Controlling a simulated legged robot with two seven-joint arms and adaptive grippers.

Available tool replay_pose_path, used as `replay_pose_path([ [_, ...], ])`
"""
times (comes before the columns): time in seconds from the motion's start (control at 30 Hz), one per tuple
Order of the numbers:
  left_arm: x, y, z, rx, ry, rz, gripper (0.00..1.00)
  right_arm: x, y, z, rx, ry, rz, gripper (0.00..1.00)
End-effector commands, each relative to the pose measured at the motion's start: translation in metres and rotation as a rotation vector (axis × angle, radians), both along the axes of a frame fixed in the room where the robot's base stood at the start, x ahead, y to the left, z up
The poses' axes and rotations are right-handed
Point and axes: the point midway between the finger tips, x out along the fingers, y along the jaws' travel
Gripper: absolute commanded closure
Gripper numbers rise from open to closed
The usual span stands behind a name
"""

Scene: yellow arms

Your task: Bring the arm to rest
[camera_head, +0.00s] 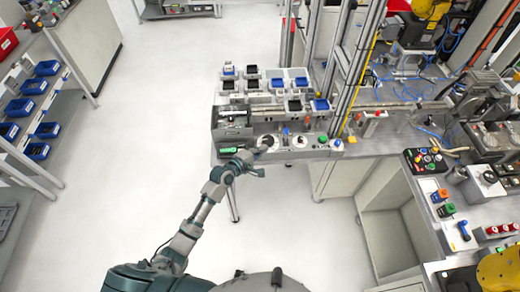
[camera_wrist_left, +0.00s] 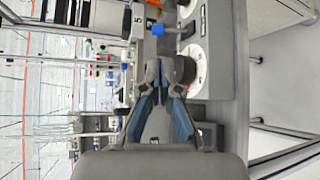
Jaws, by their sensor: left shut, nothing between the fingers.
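My left arm (camera_head: 202,212) reaches up from the bottom left to the front edge of the workbench. Its gripper (camera_head: 262,150) is at the bench's front edge, by the panel with round white dials. In the left wrist view the gripper (camera_wrist_left: 164,72) has blue-padded fingers that come together at the tips, with nothing seen between them. A white round dial (camera_wrist_left: 195,70) is just to the right of the fingertips; I cannot tell whether they touch. My right gripper is not in view.
The workbench (camera_head: 226,160) carries several black and blue small trays (camera_head: 277,83). A control box with coloured buttons (camera_head: 426,160) stands at the right, near yellow arms (camera_head: 430,8). A shelf with blue bins (camera_head: 38,150) is at the left. The floor (camera_head: 140,130) between is clear.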

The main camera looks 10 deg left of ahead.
Motion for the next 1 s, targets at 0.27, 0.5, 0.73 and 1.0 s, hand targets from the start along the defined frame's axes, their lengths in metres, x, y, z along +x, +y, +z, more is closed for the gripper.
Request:
replay_pose_path([
  [0.27,-0.001,0.012,0.000,-0.006,0.000,0.002,1.00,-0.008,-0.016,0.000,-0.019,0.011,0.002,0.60],
  [0.5,-0.002,0.009,0.000,-0.005,0.000,0.000,1.00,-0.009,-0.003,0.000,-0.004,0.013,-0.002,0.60],
  [0.73,-0.005,0.009,-0.027,0.052,0.018,0.010,1.00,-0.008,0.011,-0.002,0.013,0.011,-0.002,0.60],
  [1.0,-0.059,0.053,-0.212,0.472,0.134,-0.011,1.00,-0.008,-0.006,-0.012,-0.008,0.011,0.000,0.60],
])
